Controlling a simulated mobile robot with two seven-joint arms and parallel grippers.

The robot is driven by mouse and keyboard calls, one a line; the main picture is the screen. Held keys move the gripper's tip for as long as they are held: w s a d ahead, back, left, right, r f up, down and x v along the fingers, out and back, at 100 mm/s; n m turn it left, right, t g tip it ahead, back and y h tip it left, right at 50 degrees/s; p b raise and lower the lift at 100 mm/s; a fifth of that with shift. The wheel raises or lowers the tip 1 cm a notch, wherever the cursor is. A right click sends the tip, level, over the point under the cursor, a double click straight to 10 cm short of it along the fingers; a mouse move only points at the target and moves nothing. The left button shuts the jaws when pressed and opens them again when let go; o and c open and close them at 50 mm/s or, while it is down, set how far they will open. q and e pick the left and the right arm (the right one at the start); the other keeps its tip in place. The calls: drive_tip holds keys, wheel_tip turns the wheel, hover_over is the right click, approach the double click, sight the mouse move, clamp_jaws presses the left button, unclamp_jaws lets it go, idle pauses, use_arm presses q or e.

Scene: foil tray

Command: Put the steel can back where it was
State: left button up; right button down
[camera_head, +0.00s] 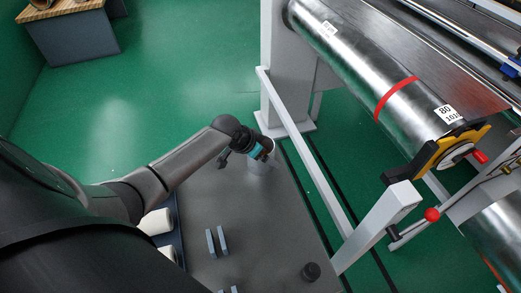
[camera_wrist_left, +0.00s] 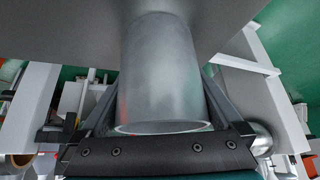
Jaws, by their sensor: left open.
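The steel can (camera_wrist_left: 160,75) is a plain grey cylinder that fills the middle of the left wrist view, between the two fingers of my left gripper. Its rimmed end faces the gripper's palm, and its far end meets the grey table top. In the head view my left gripper (camera_head: 264,150) is at the far end of the grey table (camera_head: 255,215), and only a pale bit of the can (camera_head: 269,145) shows by it. The gripper is open around the can. Whether a finger touches it is hidden. My right gripper is not in view.
A dark blue tray (camera_head: 178,242) with white pieces lies at the table's left, partly behind my arm. A grey machine frame (camera_head: 320,180) and large foil roll (camera_head: 385,85) are to the right.

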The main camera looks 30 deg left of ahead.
use_arm(q)
drive_tip(key=p+v, duration=0.3)
drive_tip(key=v, duration=0.9)
drive_tip(key=shift+r, duration=0.1)
